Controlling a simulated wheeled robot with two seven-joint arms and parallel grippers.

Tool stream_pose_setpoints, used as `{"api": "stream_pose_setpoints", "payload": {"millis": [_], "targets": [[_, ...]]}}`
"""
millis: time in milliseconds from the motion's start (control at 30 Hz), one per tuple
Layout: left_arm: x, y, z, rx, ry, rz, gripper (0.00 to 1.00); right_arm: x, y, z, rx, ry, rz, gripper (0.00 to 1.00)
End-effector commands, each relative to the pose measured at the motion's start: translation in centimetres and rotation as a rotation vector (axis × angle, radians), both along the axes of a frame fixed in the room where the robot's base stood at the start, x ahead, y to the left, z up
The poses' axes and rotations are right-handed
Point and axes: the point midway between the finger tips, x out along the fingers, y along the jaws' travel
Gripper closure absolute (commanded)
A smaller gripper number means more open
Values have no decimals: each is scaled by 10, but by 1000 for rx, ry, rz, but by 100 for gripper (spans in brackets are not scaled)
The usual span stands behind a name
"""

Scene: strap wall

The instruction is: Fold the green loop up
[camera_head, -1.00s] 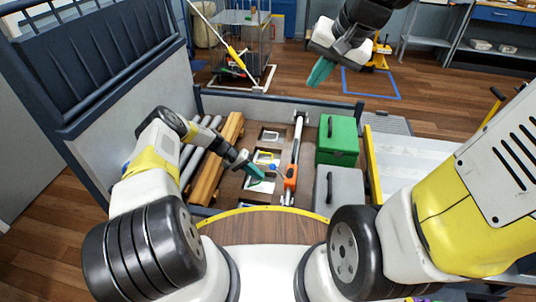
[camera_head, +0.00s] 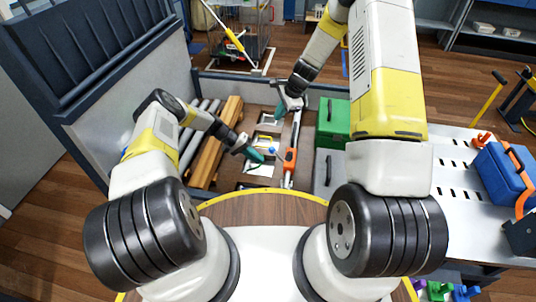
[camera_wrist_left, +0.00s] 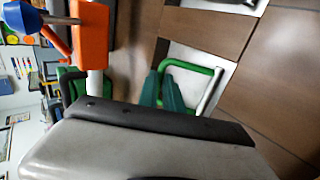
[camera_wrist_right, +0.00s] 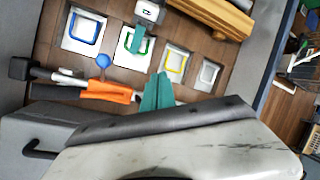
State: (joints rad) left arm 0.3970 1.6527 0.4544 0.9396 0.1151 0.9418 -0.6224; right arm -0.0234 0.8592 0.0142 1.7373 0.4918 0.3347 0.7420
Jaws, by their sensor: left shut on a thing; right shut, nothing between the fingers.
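The green loop (camera_wrist_left: 192,66) is a thin bent bar on a pale square plate in a brown panel. My left gripper (camera_head: 260,158) is shut on the loop; the left wrist view shows its teal fingers (camera_wrist_left: 165,92) at one side of it. In the right wrist view the green loop (camera_wrist_right: 147,46) is partly covered by the left fingers. How far it is tilted is hard to tell. My right gripper (camera_head: 280,111) is shut and empty, above the far part of the panel; its teal fingertips also show in the right wrist view (camera_wrist_right: 160,80).
Blue (camera_wrist_right: 87,27), yellow (camera_wrist_right: 176,63) and grey (camera_wrist_right: 208,74) loops sit on neighbouring plates. An orange-handled bar (camera_head: 290,160) with a blue ball (camera_wrist_right: 103,61) lies beside them. A green case (camera_head: 333,122) and a grey case (camera_head: 328,170) stand right; wooden beams (camera_head: 212,155) lie left.

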Motion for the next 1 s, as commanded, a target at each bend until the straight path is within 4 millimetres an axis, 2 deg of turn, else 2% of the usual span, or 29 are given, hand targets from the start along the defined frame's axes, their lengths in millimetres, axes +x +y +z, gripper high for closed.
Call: {"api": "stream_pose_setpoints", "payload": {"millis": [33, 100, 200, 300, 633, 1000], "targets": [[-1, 1, -1, 2, 3, -2, 100, 0, 3, -29, 7, 32, -38, 100], [-1, 1, -1, 2, 3, -2, 100, 0, 5, -59, 17, 63, -92, 100], [-1, 1, -1, 2, 3, -2, 100, -1, 8, -95, 25, 99, -156, 100], [-1, 1, -1, 2, 3, -2, 100, -4, 10, -121, 31, 125, -202, 100], [-1, 1, -1, 2, 3, -2, 100, -4, 17, -161, 35, 146, -244, 100], [-1, 1, -1, 2, 3, -2, 100, 8, 36, -220, 35, 145, -242, 100]]}}
